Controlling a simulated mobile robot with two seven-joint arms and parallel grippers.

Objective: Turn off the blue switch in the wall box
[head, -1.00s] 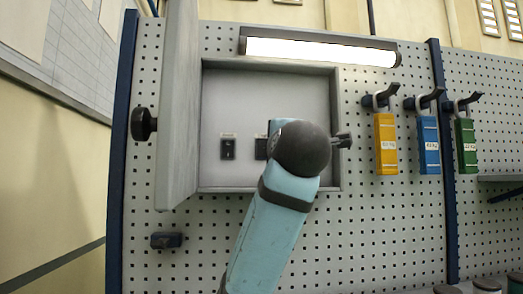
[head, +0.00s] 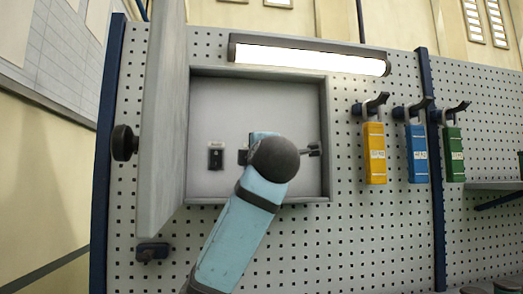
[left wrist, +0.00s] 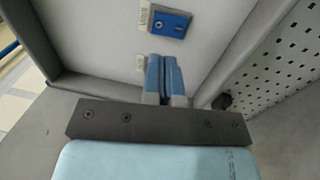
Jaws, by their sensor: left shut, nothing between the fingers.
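The open wall box (head: 258,200) has a grey back panel with switches. A black switch (head: 215,157) sits under a label at the left in the head view. A second dark switch (head: 243,157) is partly covered by my left arm. In the left wrist view a blue switch (left wrist: 170,23) with a round mark sits beside its label, apart from the fingers; my arm hides it in the head view. Contact with the panel cannot be told. My right gripper is out of view.
The box door (head: 162,120) stands open at the left. A lamp (head: 308,55) is above the box. Yellow (head: 374,155), blue (head: 416,155) and green (head: 453,155) tagged padlocks hang on hooks at the right. A small dark block (head: 151,251) is below the door.

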